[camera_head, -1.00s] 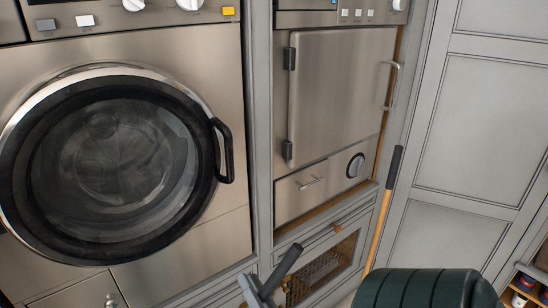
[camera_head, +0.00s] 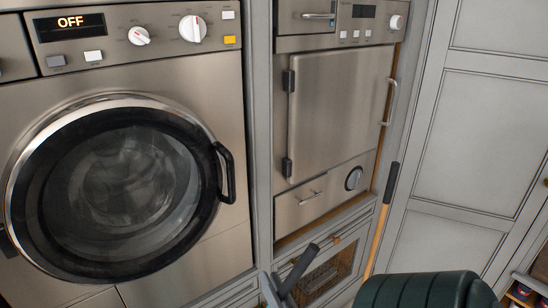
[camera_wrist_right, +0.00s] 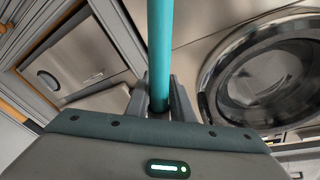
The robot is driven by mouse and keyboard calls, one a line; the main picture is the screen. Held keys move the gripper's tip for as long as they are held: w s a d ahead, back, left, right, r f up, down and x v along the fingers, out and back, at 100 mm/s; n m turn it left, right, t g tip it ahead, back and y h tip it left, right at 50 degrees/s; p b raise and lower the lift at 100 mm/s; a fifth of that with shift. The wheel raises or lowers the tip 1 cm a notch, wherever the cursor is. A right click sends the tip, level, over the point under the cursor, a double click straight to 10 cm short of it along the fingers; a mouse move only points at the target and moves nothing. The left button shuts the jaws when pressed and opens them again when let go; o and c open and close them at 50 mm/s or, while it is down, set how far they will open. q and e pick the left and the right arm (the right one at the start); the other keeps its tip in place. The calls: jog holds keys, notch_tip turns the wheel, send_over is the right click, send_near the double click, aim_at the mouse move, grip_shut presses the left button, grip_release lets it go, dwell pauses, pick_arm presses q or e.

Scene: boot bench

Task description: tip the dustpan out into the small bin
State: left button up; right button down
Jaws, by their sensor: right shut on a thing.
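My right gripper (camera_head: 277,289) is at the bottom middle of the head view. In the right wrist view its grey fingers (camera_wrist_right: 159,104) are closed around a teal handle (camera_wrist_right: 160,45) with a dark lower end, which I take to be the dustpan's. A dark grey stub (camera_head: 301,264) at the gripper in the head view looks like the handle's end. The pan itself is out of sight, so its tilt and contents cannot be told. The small bin is in neither view. My left gripper is not in view.
A washing machine (camera_head: 150,75) with a round door (camera_head: 120,190) and an "OFF" display stands left. A steel cabinet appliance (camera_head: 335,110) is built in beside it. A wooden pole (camera_head: 378,240) leans by it. Grey panelled doors (camera_head: 470,130) stand right, above a low shelf (camera_head: 530,285).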

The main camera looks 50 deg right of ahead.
jog(key=w+a+r+n, duration=0.1)
jog(key=w+a+n, duration=0.2)
jog(key=w+a, duration=0.7)
jog(key=w+a+r+n+y+b, duration=0.1)
jog(key=w+a+r+n, duration=0.1)
jog(key=w+a, duration=0.8)
jog(key=a+n, duration=0.1)
jog(key=a, duration=0.4)
jog(key=shift+a+g, duration=0.15)
jog(key=shift+g, duration=0.15)
jog(key=shift+f+b, duration=0.15)
jog(key=shift+b, duration=0.15)
